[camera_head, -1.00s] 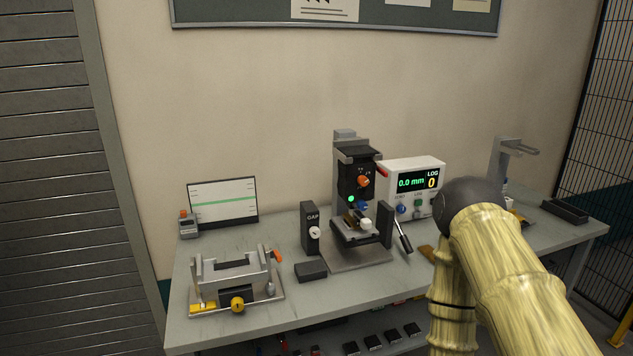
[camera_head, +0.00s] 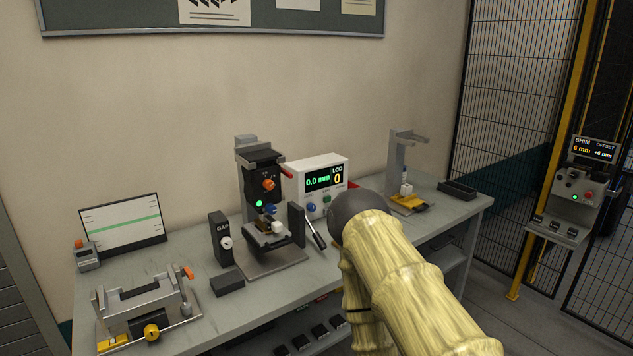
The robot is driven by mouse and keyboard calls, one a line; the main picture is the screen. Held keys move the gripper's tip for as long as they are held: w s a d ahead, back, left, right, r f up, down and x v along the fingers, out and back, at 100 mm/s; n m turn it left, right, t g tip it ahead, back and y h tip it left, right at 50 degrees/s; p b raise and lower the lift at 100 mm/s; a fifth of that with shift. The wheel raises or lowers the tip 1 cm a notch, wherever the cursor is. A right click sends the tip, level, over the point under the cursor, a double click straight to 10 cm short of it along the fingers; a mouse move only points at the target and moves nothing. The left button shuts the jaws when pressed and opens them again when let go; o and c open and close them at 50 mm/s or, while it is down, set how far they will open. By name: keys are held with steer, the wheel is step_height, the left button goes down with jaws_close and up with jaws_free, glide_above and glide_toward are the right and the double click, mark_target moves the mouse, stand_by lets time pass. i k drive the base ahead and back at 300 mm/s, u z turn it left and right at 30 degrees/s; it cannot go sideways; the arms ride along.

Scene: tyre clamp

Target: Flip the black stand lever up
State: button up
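The black stand (camera_head: 262,172) stands upright in the middle of the bench. A thin lever (camera_head: 314,231) with a dark, pale-edged handle is at its lower right side and slants down to the right, with its end low near the bench top. I take it for the stand lever. A separate red handle (camera_head: 287,172) sticks out higher on the stand's right side. My gripper is not in view. Only my yellow arm shows, at the lower right, its dark rounded joint to the right of the lever and apart from it in the picture.
A display box (camera_head: 321,184) reading 0.0 mm stands behind the lever. A dark GAP block (camera_head: 221,238) is left of the stand. A clamp fixture (camera_head: 147,308) sits at the bench's left end, and a grey post (camera_head: 397,160) to the right. Fence panels stand at right.

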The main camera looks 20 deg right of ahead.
mark_target(316, 236)
steer(key=k, duration=0.6)
steer(key=z, duration=0.45)
steer(key=i, duration=1.3)
steer(key=u, duration=0.35)
